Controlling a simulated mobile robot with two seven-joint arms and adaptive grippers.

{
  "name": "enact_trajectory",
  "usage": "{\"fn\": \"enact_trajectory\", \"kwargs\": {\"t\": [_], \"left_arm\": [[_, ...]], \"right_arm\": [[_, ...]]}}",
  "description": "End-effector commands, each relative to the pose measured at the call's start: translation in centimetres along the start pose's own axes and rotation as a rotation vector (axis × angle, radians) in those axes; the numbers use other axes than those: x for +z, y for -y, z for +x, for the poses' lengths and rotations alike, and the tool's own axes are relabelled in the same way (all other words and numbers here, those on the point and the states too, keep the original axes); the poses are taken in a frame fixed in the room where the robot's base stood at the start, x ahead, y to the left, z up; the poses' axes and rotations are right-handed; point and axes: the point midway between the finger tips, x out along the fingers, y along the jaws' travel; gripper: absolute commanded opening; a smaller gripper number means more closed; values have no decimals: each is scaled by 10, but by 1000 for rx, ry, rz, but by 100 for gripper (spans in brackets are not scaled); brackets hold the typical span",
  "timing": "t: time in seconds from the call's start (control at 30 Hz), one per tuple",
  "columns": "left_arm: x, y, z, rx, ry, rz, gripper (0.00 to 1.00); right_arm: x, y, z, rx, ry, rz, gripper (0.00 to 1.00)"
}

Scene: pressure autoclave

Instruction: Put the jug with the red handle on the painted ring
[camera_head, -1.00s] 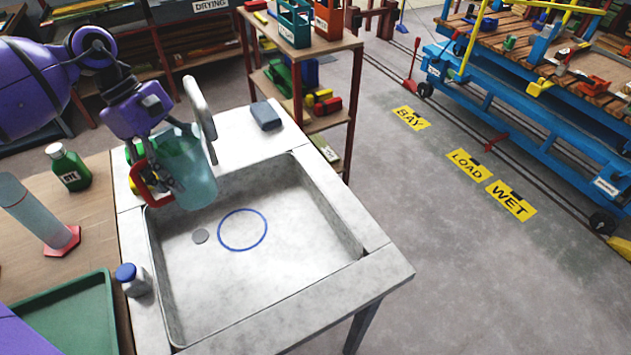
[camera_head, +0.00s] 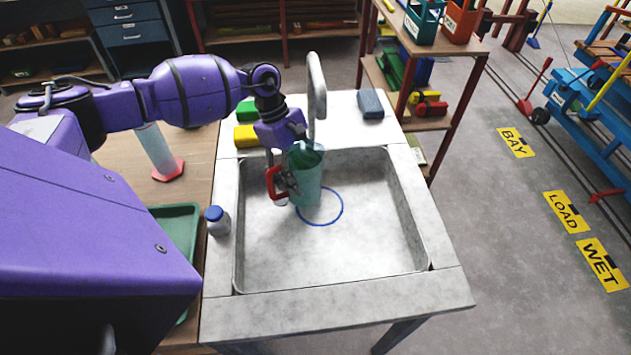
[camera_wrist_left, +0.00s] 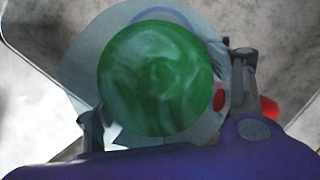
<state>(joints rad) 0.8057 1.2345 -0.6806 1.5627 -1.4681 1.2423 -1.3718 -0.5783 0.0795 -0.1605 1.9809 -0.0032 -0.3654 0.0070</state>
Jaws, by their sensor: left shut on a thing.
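The jug (camera_head: 309,184) is pale teal and see-through, with a red handle (camera_head: 272,184) on its left side. My left gripper (camera_head: 287,186) is shut on it at the handle side and holds it about upright within the sink. The painted ring (camera_head: 341,214) is a blue circle on the sink floor. The jug covers the ring's upper left part in the head view; I cannot tell whether its base touches the floor. In the left wrist view the jug (camera_wrist_left: 85,75) is seen from above with a round green surface inside. My right gripper is not in view.
The sink rim (camera_head: 440,283) surrounds the basin. The tap (camera_head: 317,85) rises close behind the jug. A blue-capped bottle (camera_head: 218,222) stands on the left rim. Green (camera_head: 247,110) and yellow (camera_head: 245,136) items and a grey-blue block (camera_head: 371,103) lie behind the basin.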

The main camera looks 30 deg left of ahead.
Motion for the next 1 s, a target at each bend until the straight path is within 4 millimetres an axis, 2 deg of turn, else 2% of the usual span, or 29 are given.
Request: {"fn": "enact_trajectory", "kwargs": {"t": [0.17,0.3,0.4,0.53,0.9,0.93,1.0], "left_arm": [[14,-1,5,0,2,2,41],[38,-3,11,4,3,5,41],[48,-3,18,3,1,2,41],[41,-2,29,0,0,-1,41],[37,-1,36,-4,1,-2,41],[38,-1,35,-3,0,-2,73],[38,-1,35,-3,0,-1,82]], "right_arm": [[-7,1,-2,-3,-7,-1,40],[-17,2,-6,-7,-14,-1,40],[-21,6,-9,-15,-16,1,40],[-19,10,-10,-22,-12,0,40],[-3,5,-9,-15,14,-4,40],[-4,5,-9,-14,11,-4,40],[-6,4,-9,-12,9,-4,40]]}}
